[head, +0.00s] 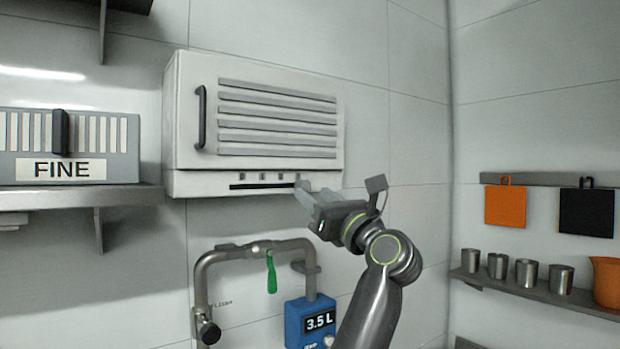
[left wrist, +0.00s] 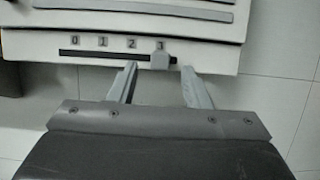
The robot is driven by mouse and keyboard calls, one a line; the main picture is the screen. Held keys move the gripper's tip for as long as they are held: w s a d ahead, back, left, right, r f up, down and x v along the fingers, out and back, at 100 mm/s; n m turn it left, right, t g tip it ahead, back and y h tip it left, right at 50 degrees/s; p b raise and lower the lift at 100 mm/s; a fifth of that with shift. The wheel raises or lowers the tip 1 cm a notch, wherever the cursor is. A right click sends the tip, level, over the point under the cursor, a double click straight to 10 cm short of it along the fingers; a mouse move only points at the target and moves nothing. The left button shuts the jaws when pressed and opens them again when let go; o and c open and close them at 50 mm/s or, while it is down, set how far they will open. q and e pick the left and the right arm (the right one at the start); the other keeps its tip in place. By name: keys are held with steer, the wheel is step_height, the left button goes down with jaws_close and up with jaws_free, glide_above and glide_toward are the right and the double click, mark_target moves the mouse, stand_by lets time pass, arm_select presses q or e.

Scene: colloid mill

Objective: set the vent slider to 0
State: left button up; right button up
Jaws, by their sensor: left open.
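The vent slider's small grey knob (left wrist: 160,59) sits near the right end of its dark slot (left wrist: 95,54), just below the number 3. The numbers 0, 1, 2 and 3 run left to right above the slot. In the head view the slot (head: 262,185) is on the lower front of the white vented cabinet (head: 185,120). My left gripper (left wrist: 159,67) is open, with one finger on each side of the knob and gaps between. In the head view my left gripper (head: 306,196) is at the slot's right end. My right gripper is not in view.
Below the cabinet are a grey pipe (head: 200,285), a green lever (head: 271,275) and a blue meter (head: 310,323) reading 3.5 L. At left, a shelf (head: 80,197) carries a FINE selector box (head: 118,155). At right, a shelf (head: 540,292) holds metal cups.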

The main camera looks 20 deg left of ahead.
mark_target(307, 188)
arm_select(q)
steer(key=shift+p+x, duration=0.45)
steer(key=shift+x, duration=1.2)
jaws_close()
